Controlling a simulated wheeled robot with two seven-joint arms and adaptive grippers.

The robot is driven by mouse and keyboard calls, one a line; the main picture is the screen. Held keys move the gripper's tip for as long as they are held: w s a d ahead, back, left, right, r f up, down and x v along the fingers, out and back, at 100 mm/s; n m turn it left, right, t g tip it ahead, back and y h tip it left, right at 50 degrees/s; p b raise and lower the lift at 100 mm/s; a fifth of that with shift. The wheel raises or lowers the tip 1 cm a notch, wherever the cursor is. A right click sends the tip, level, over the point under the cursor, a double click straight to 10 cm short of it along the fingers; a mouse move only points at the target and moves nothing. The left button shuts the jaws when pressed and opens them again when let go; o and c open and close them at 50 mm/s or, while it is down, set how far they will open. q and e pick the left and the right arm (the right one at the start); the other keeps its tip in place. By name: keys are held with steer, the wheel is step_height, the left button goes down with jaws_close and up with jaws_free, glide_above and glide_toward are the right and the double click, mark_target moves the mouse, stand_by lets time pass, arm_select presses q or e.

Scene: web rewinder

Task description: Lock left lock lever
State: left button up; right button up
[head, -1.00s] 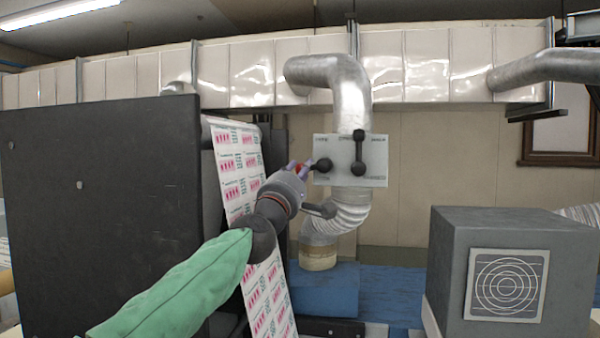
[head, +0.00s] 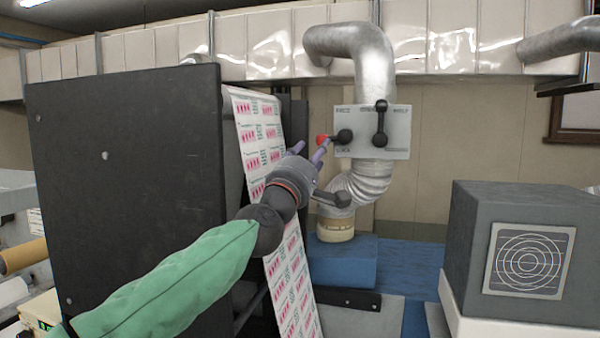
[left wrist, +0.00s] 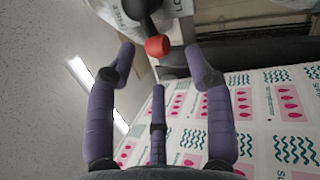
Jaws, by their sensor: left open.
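A white panel (head: 398,146) carries the left lock lever (head: 345,136), black with a red knob (head: 322,140) at its end. The lever points left, roughly level. In the left wrist view the red knob (left wrist: 157,46) shows beyond the fingertips, between the left and right fingers. My left gripper (head: 318,153) is open and empty, just below and left of the knob; its purple fingers (left wrist: 160,65) are spread. I see no grip on the lever. Whether a finger touches the knob cannot be told. My right gripper is not in view.
A second black lever (head: 381,122) stands upright on the panel. A silver duct (head: 362,60) passes behind the panel. A grey box (head: 525,220) stands at right.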

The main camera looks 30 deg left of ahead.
arm_select(q)
steer(key=v, duration=0.7)
stand_by(0.4)
